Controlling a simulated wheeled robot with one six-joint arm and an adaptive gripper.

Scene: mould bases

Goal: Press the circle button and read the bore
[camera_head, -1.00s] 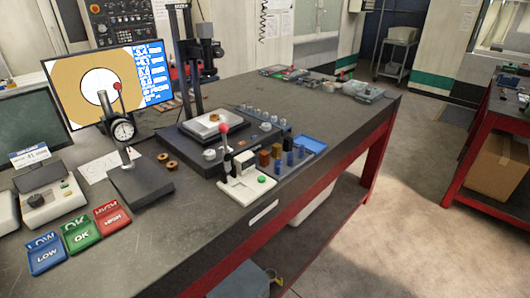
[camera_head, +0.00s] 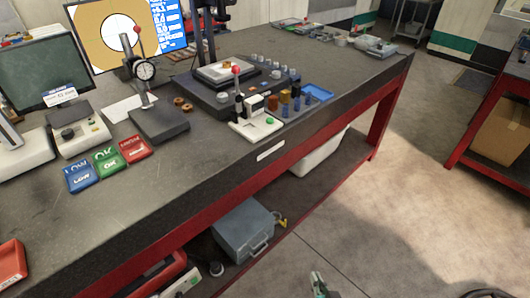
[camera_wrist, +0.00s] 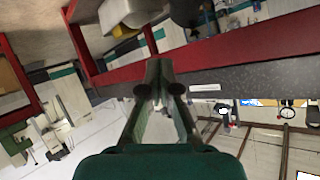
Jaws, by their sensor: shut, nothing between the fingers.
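My gripper (camera_wrist: 160,85) shows in the wrist view with its fingertips together and nothing between them, apart from the bench. In the head view, the measuring stand's monitor (camera_head: 105,45) shows a white circle on tan beside a blue readout panel; its text is too small to read. The stand's dark base (camera_head: 212,98) carries a pale part (camera_head: 220,71) on its stage. I cannot make out which button bears a circle.
Blue LOW (camera_head: 82,178), green OK (camera_head: 109,163) and red HIGH (camera_head: 135,149) trays sit on the bench left of the control box. A dial gauge stand (camera_head: 158,125) is near them. A grey case (camera_head: 243,229) is on the lower shelf.

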